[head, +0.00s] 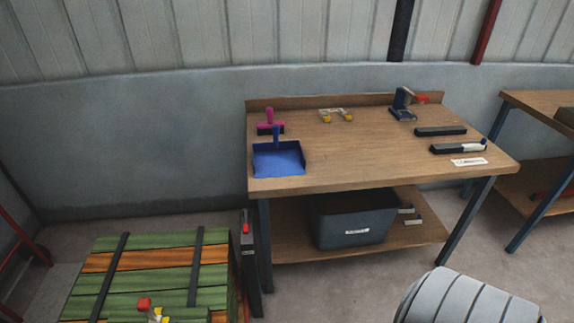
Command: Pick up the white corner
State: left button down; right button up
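I cannot tell for sure which thing is the white corner. A small pale bracket-like piece with yellow ends (335,114) lies near the back middle of the wooden workbench (370,160). A flat white piece with dark marks (468,161) lies near the bench's front right edge. Neither of my grippers shows in the head view, so their state is hidden.
The bench holds a blue dustpan (279,159), a pink-handled brush (269,122), a dark clamp-like tool (403,104) and two dark bars. A dark bin (350,220) sits on its lower shelf. A green-and-orange crate (150,270) stands front left, a grey ribbed object (468,298) front right.

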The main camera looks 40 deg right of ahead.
aim_at(478, 146)
jog(key=z, duration=2.65)
jog(key=k, duration=0.3)
